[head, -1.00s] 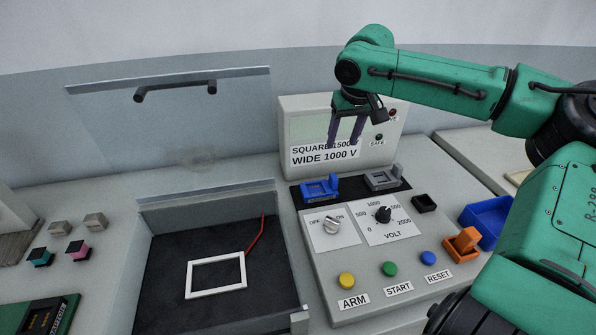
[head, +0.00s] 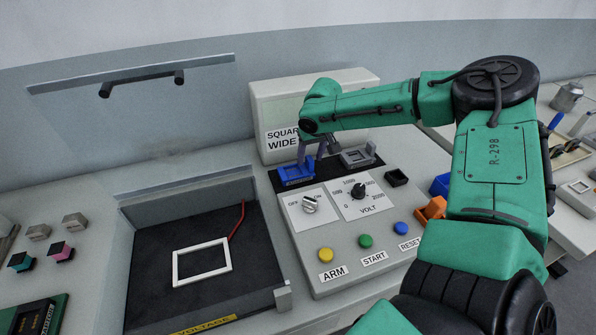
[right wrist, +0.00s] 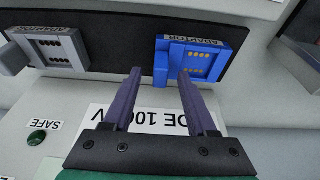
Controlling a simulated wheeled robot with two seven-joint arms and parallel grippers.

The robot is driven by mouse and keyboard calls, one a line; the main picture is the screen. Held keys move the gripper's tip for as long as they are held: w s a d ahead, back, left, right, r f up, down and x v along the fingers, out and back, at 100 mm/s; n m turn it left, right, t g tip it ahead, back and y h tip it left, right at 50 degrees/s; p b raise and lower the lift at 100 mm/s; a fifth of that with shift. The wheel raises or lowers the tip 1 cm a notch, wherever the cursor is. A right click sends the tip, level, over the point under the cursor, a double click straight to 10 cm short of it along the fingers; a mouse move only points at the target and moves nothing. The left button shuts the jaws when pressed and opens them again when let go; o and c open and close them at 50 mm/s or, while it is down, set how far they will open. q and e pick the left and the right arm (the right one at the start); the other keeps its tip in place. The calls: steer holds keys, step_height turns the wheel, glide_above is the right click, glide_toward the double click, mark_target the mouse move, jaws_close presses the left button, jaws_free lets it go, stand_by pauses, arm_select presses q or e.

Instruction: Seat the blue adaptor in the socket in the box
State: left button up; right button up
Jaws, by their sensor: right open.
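The blue adaptor (head: 295,173) lies on a black strip at the back of the console. In the right wrist view the adaptor (right wrist: 208,50) shows its label, gold contacts and a raised tab. My right gripper (head: 318,152) is above it, open and empty. In the right wrist view the tab appears between the fingertips (right wrist: 159,74); contact cannot be told. The open box (head: 185,189) is at the left, with a dark floor, a white rectangular frame (head: 202,262) and a red lever or lead (head: 237,220). I cannot make out a separate socket. My left gripper is not in view.
A grey adaptor (head: 357,157) sits right of the blue one. The console has a switch, a VOLT dial (head: 358,190) and ARM, START and RESET buttons. An orange part (head: 432,208) stands at its right. A raised lid (head: 140,115) with a black handle is behind the box.

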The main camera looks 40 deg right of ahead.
jaws_close()
steer(key=shift+r, duration=0.1)
stand_by(1.2)
